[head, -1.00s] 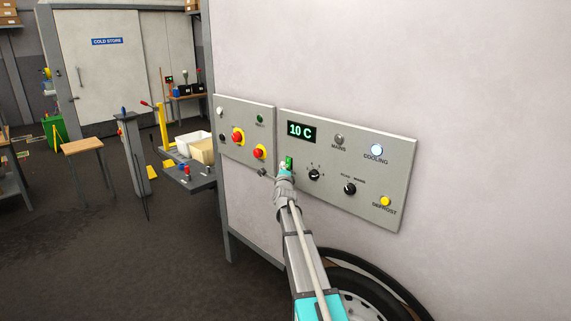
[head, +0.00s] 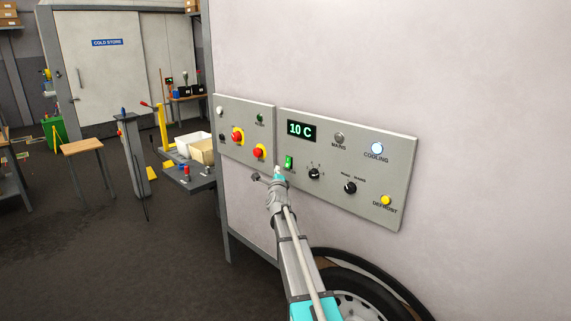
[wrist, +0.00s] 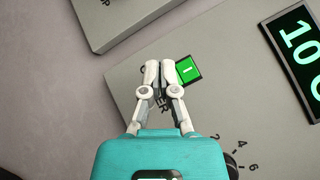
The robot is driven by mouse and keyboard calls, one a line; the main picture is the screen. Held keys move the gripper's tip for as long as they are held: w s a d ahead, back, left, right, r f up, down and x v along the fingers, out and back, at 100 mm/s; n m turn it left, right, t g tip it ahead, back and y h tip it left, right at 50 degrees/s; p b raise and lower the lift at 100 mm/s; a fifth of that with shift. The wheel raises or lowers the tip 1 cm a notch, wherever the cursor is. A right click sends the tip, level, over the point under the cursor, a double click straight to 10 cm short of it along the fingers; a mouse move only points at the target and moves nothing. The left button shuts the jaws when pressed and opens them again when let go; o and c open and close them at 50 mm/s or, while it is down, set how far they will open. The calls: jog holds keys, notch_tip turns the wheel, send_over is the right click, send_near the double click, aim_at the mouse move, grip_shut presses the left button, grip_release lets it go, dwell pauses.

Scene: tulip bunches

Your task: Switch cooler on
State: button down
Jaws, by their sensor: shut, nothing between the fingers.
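The cooler's control panel (head: 365,205) is a grey plate on the pale wall. Its display (head: 301,131) reads 10 C in green. The power switch (head: 289,162) is a green rocker, lit, with a white mark; it also shows in the wrist view (wrist: 188,70). The cooling lamp (head: 377,149) looks pale and bright, and the mains lamp (head: 339,138) is grey. My gripper (head: 277,170) is shut and empty, just left of and below the green switch. In the wrist view my fingertips (wrist: 160,68) lie beside the switch and partly cover its label.
The panel also has two black knobs (head: 314,174) and a yellow defrost button (head: 386,200). A second panel (head: 228,148) with two red buttons (head: 237,136) adjoins on the left. A wheel (head: 358,296) is below.

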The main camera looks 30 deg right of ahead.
jog(key=shift+s+a+f+b, duration=0.15)
jog(key=shift+a+f, duration=0.05)
jog(key=shift+a, duration=0.25)
jog(key=shift+s+a+f+b, duration=0.15)
jog(key=shift+a+f, duration=0.05)
jog(key=shift+a, duration=0.2)
jog(key=shift+a, duration=0.1)
